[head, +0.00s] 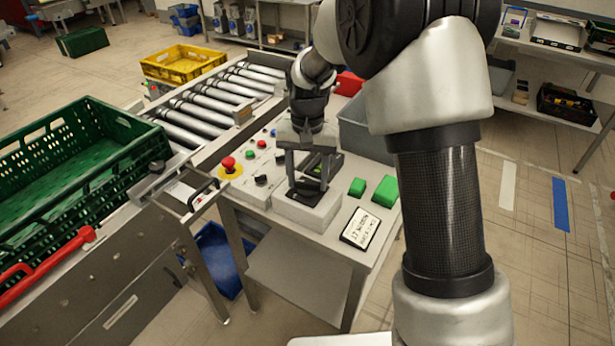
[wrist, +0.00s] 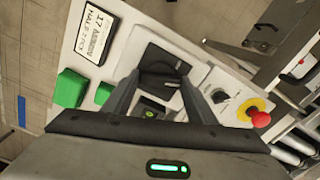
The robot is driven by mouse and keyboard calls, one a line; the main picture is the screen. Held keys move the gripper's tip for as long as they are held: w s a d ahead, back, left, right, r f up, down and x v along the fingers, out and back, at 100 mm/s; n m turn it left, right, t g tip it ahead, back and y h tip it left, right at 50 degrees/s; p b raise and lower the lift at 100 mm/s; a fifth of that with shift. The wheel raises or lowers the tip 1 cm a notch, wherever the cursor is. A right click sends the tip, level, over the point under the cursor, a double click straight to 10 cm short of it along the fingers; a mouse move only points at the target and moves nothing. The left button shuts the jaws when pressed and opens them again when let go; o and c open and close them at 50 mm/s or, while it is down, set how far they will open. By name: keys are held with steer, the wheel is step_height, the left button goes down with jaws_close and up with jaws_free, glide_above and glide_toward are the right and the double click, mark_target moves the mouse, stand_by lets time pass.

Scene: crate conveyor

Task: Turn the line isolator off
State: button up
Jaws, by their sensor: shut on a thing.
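The line isolator is a black rotary switch on a dark square plate, on top of a pale box on the control table; in the head view its plate (head: 306,199) shows below my fingertips. In the wrist view its dark handle (wrist: 158,78) lies between the fingers. My gripper (head: 308,187) points down at the switch, shut on the handle with one finger on each side; it also shows in the wrist view (wrist: 160,88). The fingers hide part of the handle, and I cannot read its markings or exact angle.
A red emergency button (head: 228,163) on yellow and small knobs sit left of the isolator box. Green blocks (head: 384,191) and a label card (head: 360,229) lie to its right. A grey bin (head: 366,135) stands behind. The roller conveyor (head: 205,110) and green crate (head: 60,150) are left.

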mark_target(308, 182)
steer(key=n, duration=0.7)
steer(key=shift+r+p, duration=0.1)
steer(key=shift+p, duration=0.2)
steer(key=n+p, duration=0.1)
steer(key=n, duration=0.5)
steer(key=shift+w+n, duration=0.1)
steer(key=shift+n, duration=0.4)
steer(key=o, duration=1.1)
steer(key=shift+c, duration=0.2)
step_height(308, 182, up, 17)
steer(key=shift+r+p, duration=0.2)
steer(key=shift+p, duration=0.15)
